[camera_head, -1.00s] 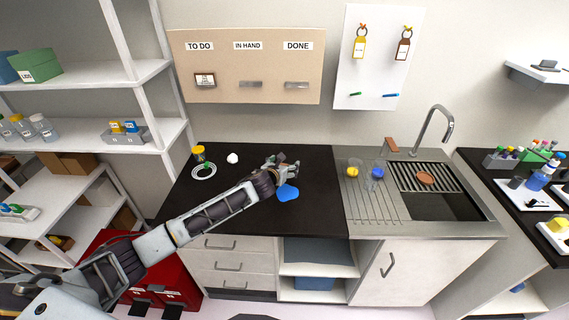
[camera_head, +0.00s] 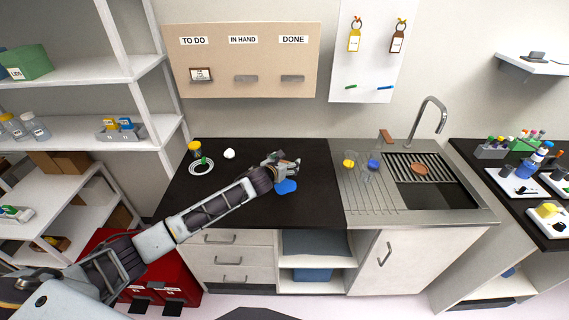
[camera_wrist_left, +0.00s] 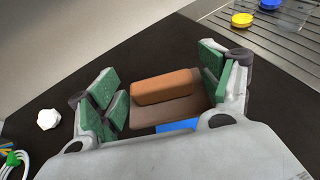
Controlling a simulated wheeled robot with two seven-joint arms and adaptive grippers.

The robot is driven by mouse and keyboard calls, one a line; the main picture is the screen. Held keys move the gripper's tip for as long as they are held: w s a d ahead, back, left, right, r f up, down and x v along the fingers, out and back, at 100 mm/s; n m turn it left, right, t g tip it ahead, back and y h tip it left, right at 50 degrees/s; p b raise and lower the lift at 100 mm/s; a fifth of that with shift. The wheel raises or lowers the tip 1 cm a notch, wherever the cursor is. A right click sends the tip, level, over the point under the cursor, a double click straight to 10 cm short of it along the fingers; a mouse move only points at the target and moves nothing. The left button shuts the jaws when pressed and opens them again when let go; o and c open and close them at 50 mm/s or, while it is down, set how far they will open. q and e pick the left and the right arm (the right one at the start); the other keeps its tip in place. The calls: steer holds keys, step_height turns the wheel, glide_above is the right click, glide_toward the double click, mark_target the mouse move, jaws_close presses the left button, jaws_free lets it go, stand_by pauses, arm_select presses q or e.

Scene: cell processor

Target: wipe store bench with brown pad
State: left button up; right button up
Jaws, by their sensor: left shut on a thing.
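The brown pad (camera_wrist_left: 165,90) shows in the left wrist view as a block with a raised grip on top. My left gripper (camera_wrist_left: 160,92) is shut on it, with green finger pads on both sides. In the head view my left gripper (camera_head: 287,166) is over the black store bench (camera_head: 240,208), left of the sink. A flat blue patch (camera_head: 286,187) lies on the bench at the gripper's near side. In the wrist view the blue patch (camera_wrist_left: 177,126) shows just below the pad, partly hidden. I cannot tell whether the pad touches the bench. My right gripper is not in view.
A yellow-lidded jar (camera_head: 194,148), a white ring (camera_head: 201,167) and a small white object (camera_head: 229,154) stand at the bench's back left. Yellow (camera_head: 349,164) and blue (camera_head: 373,164) items are on the drainboard. A brown oval (camera_head: 420,168) lies on the sink rack. The front bench is clear.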

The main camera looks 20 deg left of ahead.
mark_target(285, 186)
arm_select(q)
steer(key=shift+f, duration=0.25)
steer(key=shift+f+b, duration=1.15)
steer(key=shift+b, duration=0.2)
steer(key=shift+f+b, duration=1.05)
steer(key=shift+b, duration=0.1)
steer(key=shift+f+b, duration=0.6)
steer(key=shift+r, duration=0.2)
